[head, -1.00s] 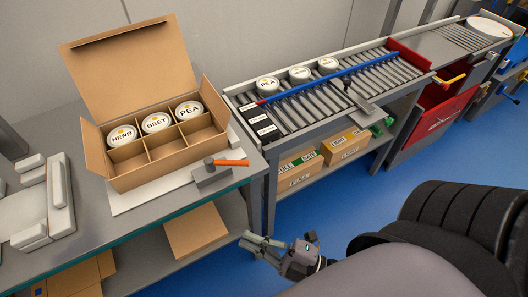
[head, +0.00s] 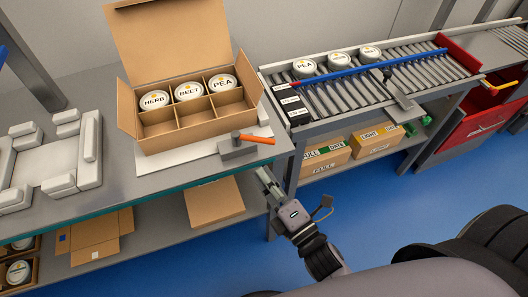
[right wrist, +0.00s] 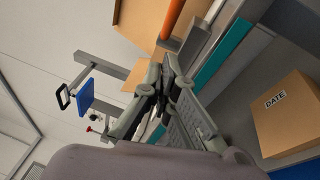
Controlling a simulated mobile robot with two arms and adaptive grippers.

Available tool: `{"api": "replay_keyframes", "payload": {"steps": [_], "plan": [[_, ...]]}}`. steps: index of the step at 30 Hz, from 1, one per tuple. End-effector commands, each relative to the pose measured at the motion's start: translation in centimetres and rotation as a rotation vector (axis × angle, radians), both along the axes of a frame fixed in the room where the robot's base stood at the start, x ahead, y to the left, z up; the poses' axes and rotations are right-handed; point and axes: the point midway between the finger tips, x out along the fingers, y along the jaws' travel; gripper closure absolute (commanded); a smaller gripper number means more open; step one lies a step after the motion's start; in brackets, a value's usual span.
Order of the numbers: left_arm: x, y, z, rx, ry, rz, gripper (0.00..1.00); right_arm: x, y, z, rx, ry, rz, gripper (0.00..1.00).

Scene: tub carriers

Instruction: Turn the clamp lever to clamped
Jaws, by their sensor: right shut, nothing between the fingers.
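The clamp lever (head: 256,139) has an orange handle on a small grey block (head: 232,147) at the bench's front right. The handle points right, towards the bench edge. It also shows in the right wrist view (right wrist: 173,18) at the top, beyond my fingers. My right gripper (head: 264,178) is shut and empty, just off the front edge of the bench, below and apart from the lever. Its closed fingers (right wrist: 172,65) show in the right wrist view. My left gripper is not in view.
An open cardboard box (head: 180,139) with HERB, BEET and PEA tubs stands behind and left of the lever. White padded blocks (head: 88,139) lie farther left. A roller conveyor (head: 350,95) with tubs is at right. The bench edge (head: 180,192) lies close to my gripper.

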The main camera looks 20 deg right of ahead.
Motion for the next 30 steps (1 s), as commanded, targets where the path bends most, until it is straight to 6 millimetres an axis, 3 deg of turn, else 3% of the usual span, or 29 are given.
{"api": "replay_keyframes", "payload": {"steps": [3, 9, 30], "plan": [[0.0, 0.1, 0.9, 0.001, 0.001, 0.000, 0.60, 2.2, 0.4, 0.7, -0.001, -0.002, 0.001, 1.00], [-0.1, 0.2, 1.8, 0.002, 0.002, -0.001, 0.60, 4.3, -1.1, 1.0, 0.000, 0.000, 0.001, 1.00], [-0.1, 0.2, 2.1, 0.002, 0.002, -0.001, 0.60, 5.1, -1.8, 1.0, -0.003, 0.000, 0.029, 1.00]]}}
